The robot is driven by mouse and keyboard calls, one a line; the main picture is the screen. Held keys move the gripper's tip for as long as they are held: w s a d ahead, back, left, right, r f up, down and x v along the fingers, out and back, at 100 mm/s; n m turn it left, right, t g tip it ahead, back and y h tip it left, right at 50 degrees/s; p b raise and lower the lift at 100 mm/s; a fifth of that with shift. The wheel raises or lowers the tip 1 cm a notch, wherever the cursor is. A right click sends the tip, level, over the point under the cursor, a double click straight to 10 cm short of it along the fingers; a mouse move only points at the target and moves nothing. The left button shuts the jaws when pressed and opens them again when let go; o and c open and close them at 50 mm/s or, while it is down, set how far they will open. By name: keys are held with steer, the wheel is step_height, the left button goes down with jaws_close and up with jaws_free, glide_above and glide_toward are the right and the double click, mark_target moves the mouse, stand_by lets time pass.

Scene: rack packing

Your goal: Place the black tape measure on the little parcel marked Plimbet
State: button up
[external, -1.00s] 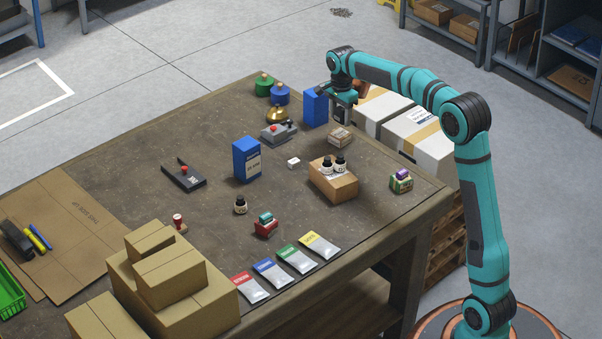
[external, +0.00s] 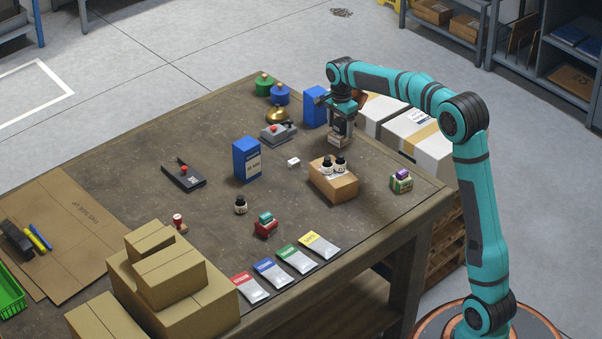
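My gripper (external: 341,127) points down over a small brown parcel (external: 341,144) near the far right side of the table, just behind a larger carton. The gripper hides most of the parcel's top, and its marking is too small to read. Dark shapes show between and around the fingers. I cannot tell whether they are the black tape measure or parts of the gripper, or whether the fingers are shut. I cannot make out a black tape measure anywhere else on the table.
The larger carton (external: 333,188) carries two dark bottles. A blue box (external: 315,107) stands close behind my gripper, and another blue box (external: 246,160) stands to the left. A grey device (external: 278,133) and a small white block (external: 293,162) lie left of the parcel.

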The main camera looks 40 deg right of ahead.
mark_target(341, 120)
step_height(341, 120, up, 11)
steer(key=shift+r, duration=0.65)
steer(key=shift+r, duration=0.1)
steer(key=s+a+r+n+t, duration=0.35)
steer(key=s+r, duration=0.35)
steer(key=s, duration=0.3)
steer(key=s+a+r+n+t, duration=0.3)
steer(key=s+r+n+t, duration=0.25)
steer(key=s, duration=0.55)
steer(key=s+a+r+n+t, duration=0.1)
steer(key=s+n+t, duration=0.3)
steer(key=s, duration=0.8)
steer(key=s+a+r+n+t, duration=0.1)
steer(key=s+n+t, duration=0.3)
steer(key=s, duration=0.9)
steer(key=shift+a+n, duration=0.5)
